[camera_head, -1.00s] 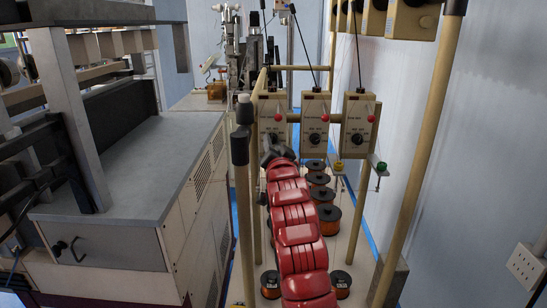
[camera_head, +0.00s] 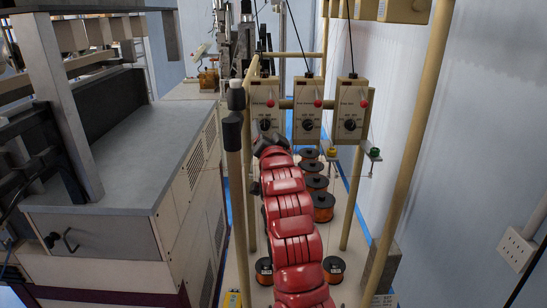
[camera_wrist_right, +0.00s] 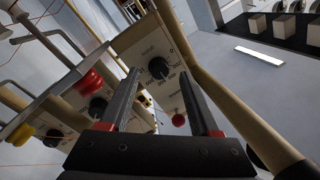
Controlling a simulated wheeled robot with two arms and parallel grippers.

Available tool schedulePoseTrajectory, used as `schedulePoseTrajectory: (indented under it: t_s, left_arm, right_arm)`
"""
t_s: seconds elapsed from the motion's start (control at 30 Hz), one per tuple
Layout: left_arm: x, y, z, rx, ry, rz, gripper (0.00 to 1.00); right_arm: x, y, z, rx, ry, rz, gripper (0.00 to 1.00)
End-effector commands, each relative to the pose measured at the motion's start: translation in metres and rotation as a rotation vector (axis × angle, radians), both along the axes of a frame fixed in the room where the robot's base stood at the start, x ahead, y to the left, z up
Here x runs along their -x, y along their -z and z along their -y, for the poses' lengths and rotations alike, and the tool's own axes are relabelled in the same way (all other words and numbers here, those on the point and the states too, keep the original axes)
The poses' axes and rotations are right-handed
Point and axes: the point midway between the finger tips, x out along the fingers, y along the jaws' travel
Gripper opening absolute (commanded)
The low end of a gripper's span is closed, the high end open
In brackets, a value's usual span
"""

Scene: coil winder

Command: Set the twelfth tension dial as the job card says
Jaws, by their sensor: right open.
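Three pale tension boxes hang side by side in the head view: a left box (camera_head: 264,98), a middle box (camera_head: 308,105) and a right box (camera_head: 351,103). Each has a black dial and a red knob or lamp. My right gripper (camera_head: 268,141) is at the end of the red arm, just below the left box's dial (camera_head: 265,125). In the right wrist view the open gripper (camera_wrist_right: 159,74) has one finger on each side of a black dial (camera_wrist_right: 158,68) with a printed scale. Contact cannot be told. My left gripper is not in view. No job card is readable.
Several copper wire spools (camera_head: 322,205) stand below the boxes. A tan post (camera_head: 235,150) rises left of the arm, and another (camera_head: 415,140) stands right. A grey-topped cabinet (camera_head: 130,155) fills the left. Green and yellow guides (camera_head: 375,153) stick out below the right box.

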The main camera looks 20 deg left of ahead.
Motion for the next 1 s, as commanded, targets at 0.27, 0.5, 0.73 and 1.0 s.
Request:
schedulePoseTrajectory:
  t_s: [0.27, 0.5, 0.73, 1.0]
  left_arm:
    - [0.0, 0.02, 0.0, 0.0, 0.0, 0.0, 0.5]
    - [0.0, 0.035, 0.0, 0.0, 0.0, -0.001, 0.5]
    - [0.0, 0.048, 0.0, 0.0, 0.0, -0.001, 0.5]
    - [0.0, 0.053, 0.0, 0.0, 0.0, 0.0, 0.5]
  right_arm:
    - [0.041, 0.007, 0.018, -0.006, -0.002, 0.0, 0.63]
    - [0.081, 0.009, 0.036, -0.004, -0.001, 0.002, 0.63]
    - [0.119, 0.01, 0.054, -0.004, -0.001, 0.003, 0.63]
    - [0.142, 0.011, 0.065, -0.001, 0.0, 0.0, 0.63]
